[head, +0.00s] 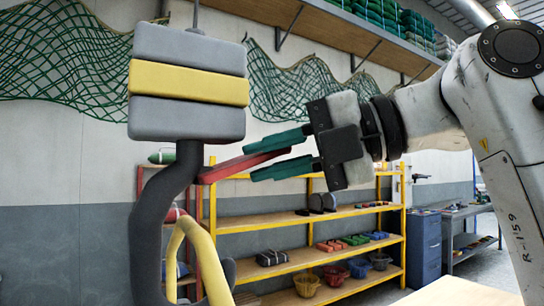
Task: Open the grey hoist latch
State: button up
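The hoist block (188,84) is grey with a yellow middle band and hangs at the left in the head view. Its dark grey hook (152,225) hangs below. A red latch bar (222,171) starts at the hook's shank and sticks out right and slightly up, away from the hook's mouth; it is red, not grey. My gripper (248,161) reaches in from the right, one teal finger above the bar and one below. The fingers appear closed on the bar, whose right end lies between them. A yellow loop (205,255) hangs in the hook, its lower part out of frame.
A yellow-framed shelf (330,215) with coloured bundles and baskets (335,272) stands behind. Green nets (68,55) hang on the wall. Blue drawers (424,245) and a workbench stand at the right. A pale tabletop (455,293) shows at the bottom right.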

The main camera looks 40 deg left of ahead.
jog(key=b+v, duration=0.1)
jog(key=v, duration=1)
dwell(0.4)
